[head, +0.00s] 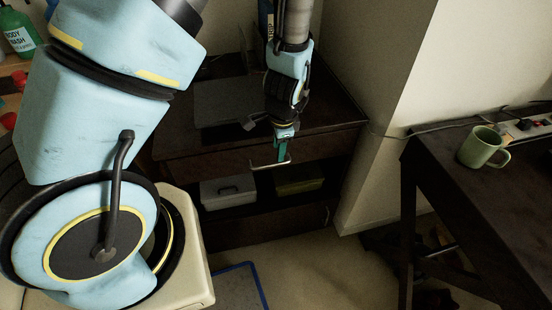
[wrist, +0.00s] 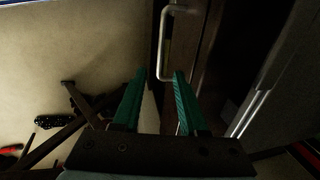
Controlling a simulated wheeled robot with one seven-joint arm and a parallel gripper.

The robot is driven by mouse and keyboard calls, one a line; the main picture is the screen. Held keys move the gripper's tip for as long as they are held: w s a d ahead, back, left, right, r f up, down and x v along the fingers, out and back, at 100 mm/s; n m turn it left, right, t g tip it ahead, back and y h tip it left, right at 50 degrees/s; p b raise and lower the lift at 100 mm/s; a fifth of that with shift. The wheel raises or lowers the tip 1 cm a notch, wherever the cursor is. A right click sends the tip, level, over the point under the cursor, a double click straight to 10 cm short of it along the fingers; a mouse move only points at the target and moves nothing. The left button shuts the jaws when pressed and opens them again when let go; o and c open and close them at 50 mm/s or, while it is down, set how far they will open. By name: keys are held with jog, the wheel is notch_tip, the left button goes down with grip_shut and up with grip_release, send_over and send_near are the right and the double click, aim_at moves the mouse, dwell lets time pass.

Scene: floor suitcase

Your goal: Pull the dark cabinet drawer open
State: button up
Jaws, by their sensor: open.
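The dark cabinet (head: 345,135) stands against the wall in the head view. A pale bar handle (head: 268,165) shows at its upper drawer front (head: 318,150). The handle also shows in the wrist view (wrist: 163,50), against dark wood. My gripper (head: 282,157) points down at the handle, with its green fingers open. In the wrist view the near end of the handle lies just beyond the fingertips (wrist: 159,73), closer to the right finger. I cannot tell whether the finger touches it. No thing is gripped. My fingers hide part of the handle in the head view.
A white box (head: 228,190) and a yellow-green box (head: 300,179) sit in the cabinet's open space below. A grey laptop-like object (head: 225,100) lies on top. A dark table (head: 470,200) with a green mug (head: 482,147) stands at right.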

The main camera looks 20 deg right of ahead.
aim_at(277, 164)
jog(key=f, duration=0.3)
jog(key=w+f, duration=0.1)
jog(key=f, duration=0.2)
jog(key=shift+w+f+p, duration=0.15)
jog(key=shift+p, duration=0.2)
grip_shut()
dwell(1.1)
